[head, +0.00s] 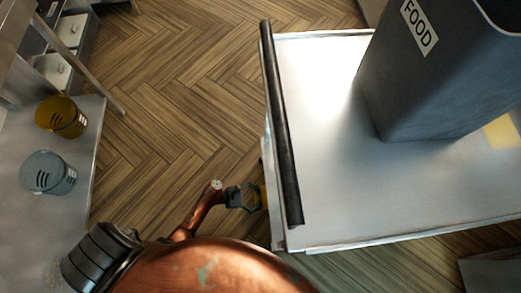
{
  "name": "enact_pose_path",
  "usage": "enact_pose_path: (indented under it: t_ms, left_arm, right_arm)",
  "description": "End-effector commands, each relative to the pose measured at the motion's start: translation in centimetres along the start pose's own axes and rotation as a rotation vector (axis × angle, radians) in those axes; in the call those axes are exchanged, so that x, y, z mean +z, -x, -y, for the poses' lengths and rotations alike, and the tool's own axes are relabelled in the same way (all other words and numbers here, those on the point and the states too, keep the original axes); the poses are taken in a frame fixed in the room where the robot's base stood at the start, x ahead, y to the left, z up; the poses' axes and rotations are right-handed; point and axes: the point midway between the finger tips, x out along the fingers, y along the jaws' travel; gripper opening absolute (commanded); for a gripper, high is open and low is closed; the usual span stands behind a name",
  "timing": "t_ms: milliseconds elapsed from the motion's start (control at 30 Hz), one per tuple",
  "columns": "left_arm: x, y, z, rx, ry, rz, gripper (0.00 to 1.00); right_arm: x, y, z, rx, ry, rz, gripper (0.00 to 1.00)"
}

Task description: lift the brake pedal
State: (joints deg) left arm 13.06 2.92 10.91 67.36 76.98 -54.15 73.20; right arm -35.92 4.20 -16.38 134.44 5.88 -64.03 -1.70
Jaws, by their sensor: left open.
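A metal cart (330,190) with a black push handle (280,120) along its left side stands at the right. My left gripper (254,198) is open, small and low beside the cart's left edge, below the handle's near part. A small yellow piece (263,196) shows right at its fingertips, against the cart's side. It may be the brake pedal, but most of it is hidden by the cart top and the gripper. I cannot tell whether the fingers touch it. My right gripper is not in view.
A dark grey bin (420,80) labelled FOOD stands on the cart, with a yellow patch (500,132) beside it. At the left, a metal counter (85,130) holds a yellow bucket (62,117) and a grey bucket (48,173). Wooden floor (180,90) between counter and cart is clear.

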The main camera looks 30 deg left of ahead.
Motion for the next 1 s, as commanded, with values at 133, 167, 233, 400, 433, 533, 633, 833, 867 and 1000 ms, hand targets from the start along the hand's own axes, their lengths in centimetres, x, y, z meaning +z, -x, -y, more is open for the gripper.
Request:
enact_pose_path:
  t_ms: [133, 167, 233, 400, 433, 533, 633, 833, 867, 1000]
  left_arm:
    - [0.0, 0.0, 0.0, 0.0, 0.0, 0.0, 0.77]
    - [0.0, 0.0, 0.0, 0.0, 0.0, 0.0, 0.79]
    - [0.1, 0.0, 0.0, 0.0, 0.0, 0.001, 0.84]
    - [0.1, 0.0, 0.0, 0.0, -0.001, 0.001, 0.95]
    - [0.1, 0.0, -0.1, 0.0, -0.001, 0.001, 0.97]
    - [0.1, 0.0, -0.1, 0.0, -0.001, 0.001, 1.0]
    - [0.1, 0.0, -0.1, 0.001, -0.001, 0.001, 1.0]
    - [0.0, 0.6, -0.1, 0.001, -0.001, 0.0, 1.0]
    - [0.0, 0.8, -0.1, 0.001, -0.001, 0.0, 1.0]
    - [-0.1, 1.7, -0.1, 0.002, -0.001, -0.001, 1.0]
  right_arm:
    - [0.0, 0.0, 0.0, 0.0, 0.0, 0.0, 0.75]
    - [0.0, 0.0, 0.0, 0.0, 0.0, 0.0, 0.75]
    - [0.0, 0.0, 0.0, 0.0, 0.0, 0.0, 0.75]
    - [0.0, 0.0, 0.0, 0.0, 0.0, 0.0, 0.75]
    - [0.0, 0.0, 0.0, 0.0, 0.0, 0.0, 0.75]
    - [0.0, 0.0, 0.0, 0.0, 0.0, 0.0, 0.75]
    - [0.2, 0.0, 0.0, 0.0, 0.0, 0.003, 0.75]
    - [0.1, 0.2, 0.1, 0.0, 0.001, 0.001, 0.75]
    - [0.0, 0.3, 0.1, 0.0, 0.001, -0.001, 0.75]
    - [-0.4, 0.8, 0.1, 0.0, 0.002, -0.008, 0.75]
